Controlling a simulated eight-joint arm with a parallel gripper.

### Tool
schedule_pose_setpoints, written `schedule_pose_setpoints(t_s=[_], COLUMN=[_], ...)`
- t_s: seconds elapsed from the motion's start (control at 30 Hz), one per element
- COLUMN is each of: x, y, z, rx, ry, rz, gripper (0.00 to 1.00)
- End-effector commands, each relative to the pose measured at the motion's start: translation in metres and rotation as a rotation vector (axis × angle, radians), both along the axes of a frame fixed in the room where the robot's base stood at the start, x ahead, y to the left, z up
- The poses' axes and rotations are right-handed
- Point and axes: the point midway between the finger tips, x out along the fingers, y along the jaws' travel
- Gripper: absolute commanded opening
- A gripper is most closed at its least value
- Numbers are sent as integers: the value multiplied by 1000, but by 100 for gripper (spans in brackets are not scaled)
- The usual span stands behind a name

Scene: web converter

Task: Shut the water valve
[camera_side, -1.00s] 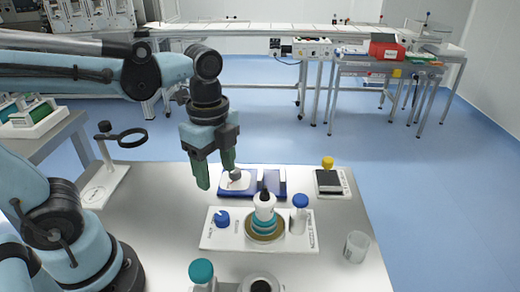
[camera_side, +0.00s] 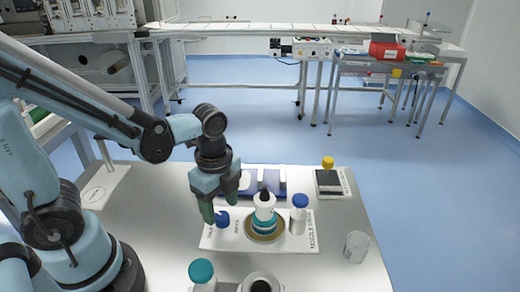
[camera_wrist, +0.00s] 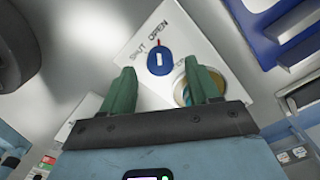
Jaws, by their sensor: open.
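The water valve is a blue knob (camera_side: 222,219) at the left end of a white panel (camera_side: 212,243). In the wrist view, the knob (camera_wrist: 159,64) has a white mark and a small red pointer, which appears to lie toward the word OPEN; SHUT is printed to its left. My gripper (camera_side: 220,208) is open above the knob, its green fingers pointing down. In the wrist view, the knob lies between and a little beyond the fingertips (camera_wrist: 163,75). I see no contact with it; the side view does not show the exact gap.
A white and teal bottle on a round gold base (camera_side: 264,224) stands just right of the knob. A blue-capped bottle (camera_side: 299,216) is further right. A teal-capped bottle (camera_side: 202,274) is in front. A blue tray (camera_side: 262,182) lies behind. A clear beaker (camera_side: 356,247) stands at right.

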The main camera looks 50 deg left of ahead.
Motion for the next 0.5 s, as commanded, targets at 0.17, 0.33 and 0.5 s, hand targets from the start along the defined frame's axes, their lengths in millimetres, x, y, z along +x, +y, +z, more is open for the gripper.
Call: schedule_pose_setpoints(t_s=[0.17,0.33,0.5], x=[1,0,0], y=[0,0,0], z=[-14,-21,-23], rx=[0,0,0], ry=[0,0,0], rz=[0,0,0], gripper=[60,60,60])
